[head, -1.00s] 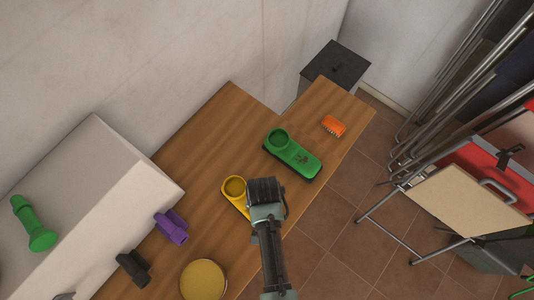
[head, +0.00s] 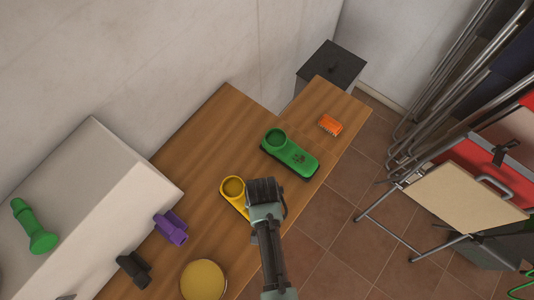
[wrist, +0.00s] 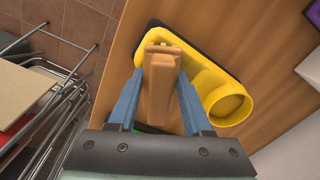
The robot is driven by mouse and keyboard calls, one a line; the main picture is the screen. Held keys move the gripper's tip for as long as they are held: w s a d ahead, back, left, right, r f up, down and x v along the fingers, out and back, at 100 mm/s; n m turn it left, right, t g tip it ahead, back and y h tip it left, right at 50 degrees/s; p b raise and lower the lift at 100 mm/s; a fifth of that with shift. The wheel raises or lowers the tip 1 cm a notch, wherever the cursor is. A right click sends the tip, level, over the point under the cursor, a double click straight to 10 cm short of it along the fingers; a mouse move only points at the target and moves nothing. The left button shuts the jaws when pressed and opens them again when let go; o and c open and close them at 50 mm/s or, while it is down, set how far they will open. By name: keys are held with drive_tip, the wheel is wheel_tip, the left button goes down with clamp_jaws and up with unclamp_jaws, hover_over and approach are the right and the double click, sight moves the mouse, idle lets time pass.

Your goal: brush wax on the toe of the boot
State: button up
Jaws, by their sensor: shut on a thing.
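In the head view my gripper (head: 264,190) is over the toe end of a yellow boot (head: 232,201), whose round opening shows to the left. The yellow boot (wrist: 205,75) lies under and right of the brush in the wrist view; I cannot tell whether they touch. A green boot (head: 291,154) with a dark sole stands farther along the bench. A round tin of yellowish wax (head: 203,281) sits at the bottom.
The wooden bench (head: 225,125) also carries an orange brush (head: 331,125), a purple object (head: 171,228) and a black object (head: 133,268). A white block (head: 90,215) with a green object (head: 35,228) is at left. Folded chairs (head: 465,110) stand at right, across the tiled floor.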

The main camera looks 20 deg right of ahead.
drive_tip(key=shift+s+d+p, duration=0.25)
drive_tip(key=shift+s+p, duration=0.05)
drive_tip(key=shift+s, duration=0.15)
drive_tip(key=shift+s+d+p, duration=0.2)
drive_tip(key=shift+s+p, duration=0.1)
drive_tip(key=shift+s, duration=0.15)
drive_tip(key=shift+w+a, duration=0.3)
drive_tip(key=shift+w, duration=0.3)
wheel_tip(320, 180, up, 3)
drive_tip(key=p, duration=0.3)
drive_tip(key=shift+r+b, duration=0.3)
drive_tip(key=shift+r, duration=1.75)
